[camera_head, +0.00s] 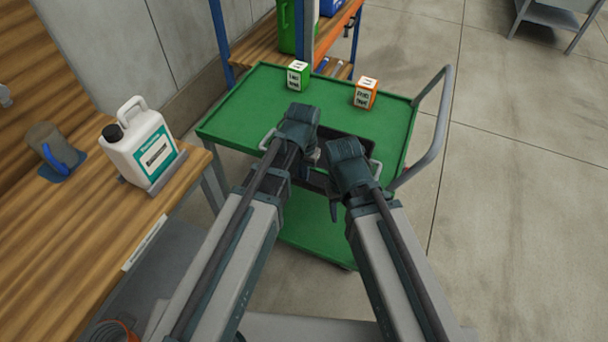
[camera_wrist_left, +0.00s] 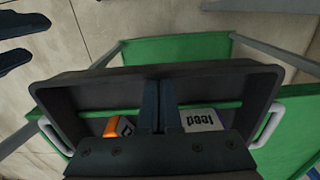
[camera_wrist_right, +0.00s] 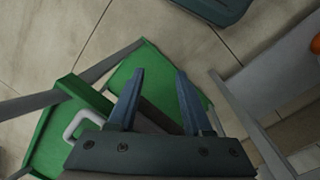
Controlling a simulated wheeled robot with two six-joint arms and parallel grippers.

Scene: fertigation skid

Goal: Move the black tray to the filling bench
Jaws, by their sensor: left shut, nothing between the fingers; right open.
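The black tray (camera_head: 362,136) sits on a green cart (camera_head: 238,122), mostly hidden behind my grippers in the head view. In the left wrist view the tray (camera_wrist_left: 75,88) spans the picture, with a pale handle (camera_wrist_left: 268,126) at each end. My left gripper (camera_head: 312,158) is shut and empty over the tray's middle, apart from both handles. My right gripper (camera_head: 336,200) is open and empty near the tray's near side; its fingers also show in the right wrist view (camera_wrist_right: 158,95). A wooden bench (camera_head: 85,240) stands at the left.
A green-and-white box (camera_head: 298,75) and an orange-and-white box (camera_head: 366,92) stand on the cart's far side. A white jug (camera_head: 140,145) and a dark object with a blue part (camera_head: 52,148) stand on the bench. The cart's grey push handle (camera_head: 438,125) rises at right.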

